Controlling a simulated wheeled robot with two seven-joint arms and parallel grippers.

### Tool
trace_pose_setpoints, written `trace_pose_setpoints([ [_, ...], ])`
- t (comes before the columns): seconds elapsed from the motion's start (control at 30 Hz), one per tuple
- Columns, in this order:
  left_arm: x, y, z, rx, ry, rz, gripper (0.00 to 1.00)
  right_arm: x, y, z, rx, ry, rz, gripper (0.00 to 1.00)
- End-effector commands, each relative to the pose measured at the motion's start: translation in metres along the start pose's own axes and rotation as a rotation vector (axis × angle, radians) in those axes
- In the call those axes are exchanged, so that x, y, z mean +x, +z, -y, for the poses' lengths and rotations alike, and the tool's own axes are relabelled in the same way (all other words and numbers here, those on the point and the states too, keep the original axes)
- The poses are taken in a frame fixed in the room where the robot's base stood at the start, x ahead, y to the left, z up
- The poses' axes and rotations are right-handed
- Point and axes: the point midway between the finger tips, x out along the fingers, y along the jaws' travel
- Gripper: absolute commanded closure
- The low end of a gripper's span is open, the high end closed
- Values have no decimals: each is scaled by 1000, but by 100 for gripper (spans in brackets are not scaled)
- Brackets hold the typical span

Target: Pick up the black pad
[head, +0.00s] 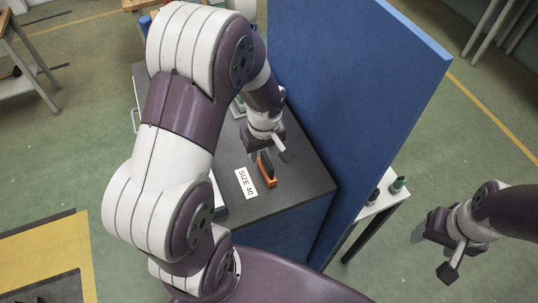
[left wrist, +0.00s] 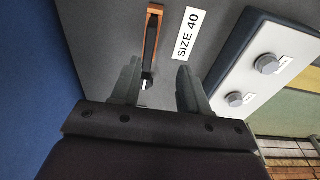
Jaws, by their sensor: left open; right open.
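A narrow black piece, which looks like the black pad (left wrist: 150,24), sits in or against an orange piece (left wrist: 143,58) on the dark grey top beside the "SIZE 40" label. In the head view the orange piece (head: 271,181) also shows, with dark material by it. I cannot tell how the two are joined. My left gripper (head: 268,156) is over the far end of this pair; in the left wrist view the gripper (left wrist: 157,72) is open, with the pair's near end ahead between its fingertips. No contact is visible. My right gripper (head: 432,254) is open and empty, off to the right over the floor.
The white "SIZE 40" label (head: 246,183) lies on the cabinet top (head: 290,195). A tall blue panel (head: 350,90) stands along its right side. A white panel with grey knobs (left wrist: 262,85) is close right in the wrist view. A small white table (head: 378,207) stands beyond the blue panel.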

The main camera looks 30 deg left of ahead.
Motion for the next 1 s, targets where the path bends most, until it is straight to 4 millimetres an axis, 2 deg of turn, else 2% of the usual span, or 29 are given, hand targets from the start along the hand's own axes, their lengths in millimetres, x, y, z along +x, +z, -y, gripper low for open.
trace_pose_setpoints([
  [0.17, 22, -2, -3, 2, -1, 2, 55, -8, -1, 0, 0, 0, 0, 36],
  [0.3, 45, 0, -9, 5, -3, 4, 55, -23, -3, 0, 0, 0, 0, 36],
  [0.4, 64, -1, -10, 3, -1, 1, 55, -22, -3, 0, 0, 0, 0, 36],
  [0.5, 72, -1, -10, 3, 1, 1, 55, -22, -3, 0, 0, 0, 0, 36],
  [0.67, 72, -1, -10, 3, 2, 0, 55, -22, -3, 0, 0, 0, 0, 36],
  [0.7, 72, -1, -10, 3, 2, 0, 62, -22, -3, 0, 0, 0, 0, 36],
  [0.77, 72, -1, -10, 3, 2, 0, 81, -22, -3, 0, 0, 0, 0, 36],
  [0.8, 72, -1, -10, 3, 2, 0, 94, -22, -3, 0, 0, 0, 0, 36],
  [0.83, 72, -1, -10, 3, 2, 0, 100, -22, -3, 0, 0, 0, 0, 36],
  [1.0, 72, -1, -10, 4, 2, 0, 100, -22, -3, 0, 0, 0, 0, 36],
])
